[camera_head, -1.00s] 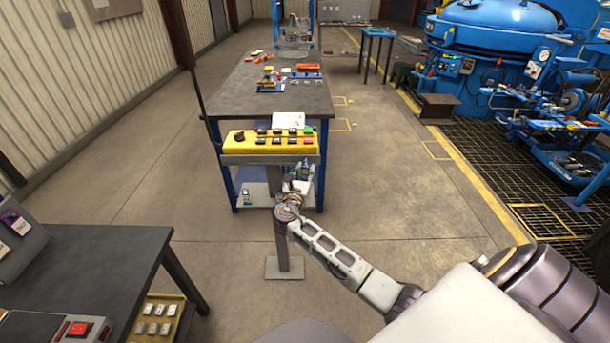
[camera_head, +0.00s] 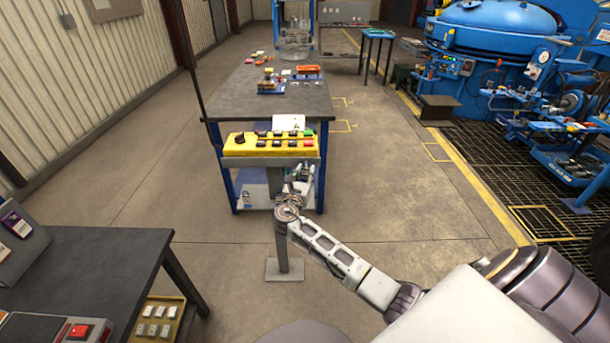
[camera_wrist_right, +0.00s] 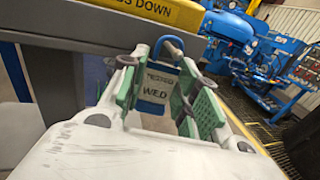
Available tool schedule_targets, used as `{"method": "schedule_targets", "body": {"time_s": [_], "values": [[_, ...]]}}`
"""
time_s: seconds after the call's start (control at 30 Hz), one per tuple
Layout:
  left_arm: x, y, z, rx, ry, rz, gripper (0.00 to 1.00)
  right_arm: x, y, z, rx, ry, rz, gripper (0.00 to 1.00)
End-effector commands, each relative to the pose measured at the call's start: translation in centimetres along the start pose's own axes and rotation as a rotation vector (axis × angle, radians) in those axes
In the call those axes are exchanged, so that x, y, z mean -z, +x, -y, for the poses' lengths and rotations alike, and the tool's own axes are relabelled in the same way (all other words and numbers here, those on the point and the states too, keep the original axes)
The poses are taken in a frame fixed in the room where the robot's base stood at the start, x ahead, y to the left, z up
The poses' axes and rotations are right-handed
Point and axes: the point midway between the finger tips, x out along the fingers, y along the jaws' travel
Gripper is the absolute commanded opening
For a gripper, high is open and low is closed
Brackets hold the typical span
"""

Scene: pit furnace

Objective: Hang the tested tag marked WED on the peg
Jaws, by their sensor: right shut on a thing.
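In the right wrist view, my right gripper (camera_wrist_right: 165,103) is shut on the WED tag (camera_wrist_right: 154,88), a blue tag with a pale label reading TESTED and WED. The tag stands roughly upright between the green finger pads, with its rounded top loop pointing away from the wrist. In the head view, my right gripper (camera_head: 301,178) is just below the front of the yellow control box, small and partly hidden by its own wrist. I cannot clearly pick out the peg, nor tell whether the loop touches it. My left gripper is not in view.
The yellow button box (camera_head: 270,144) stands on a grey post before the long workbench (camera_head: 225,95). Its yellow edge with lettering (camera_wrist_right: 160,10) shows close by in the wrist view. A dark table (camera_head: 100,265) is at lower left. Floor to the right is clear.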

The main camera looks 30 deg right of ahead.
Motion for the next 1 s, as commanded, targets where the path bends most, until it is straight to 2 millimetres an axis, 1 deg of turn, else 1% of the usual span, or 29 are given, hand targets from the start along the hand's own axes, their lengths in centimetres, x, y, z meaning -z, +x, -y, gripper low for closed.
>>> {"method": "schedule_targets", "body": {"time_s": [0.27, 0.3, 0.47, 0.83, 1.0], "values": [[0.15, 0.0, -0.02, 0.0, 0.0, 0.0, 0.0, 0.0, 0.0, 0.01, 0.0, 0.0, 0.0, 0.15], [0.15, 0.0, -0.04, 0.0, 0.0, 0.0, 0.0, 0.0, 0.0, 0.01, 0.0, 0.0, 0.0, 0.36], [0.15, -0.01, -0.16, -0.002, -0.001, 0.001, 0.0, 0.0, 0.0, 0.01, 0.0, 0.0, 0.0, 0.56], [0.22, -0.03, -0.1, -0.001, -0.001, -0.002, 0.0, 0.03, -0.1, 0.01, 0.0, 0.0, -0.001, 0.56], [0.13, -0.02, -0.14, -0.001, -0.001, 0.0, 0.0, 0.1, -0.85, -0.01, -0.001, -0.001, -0.001, 0.56]]}}
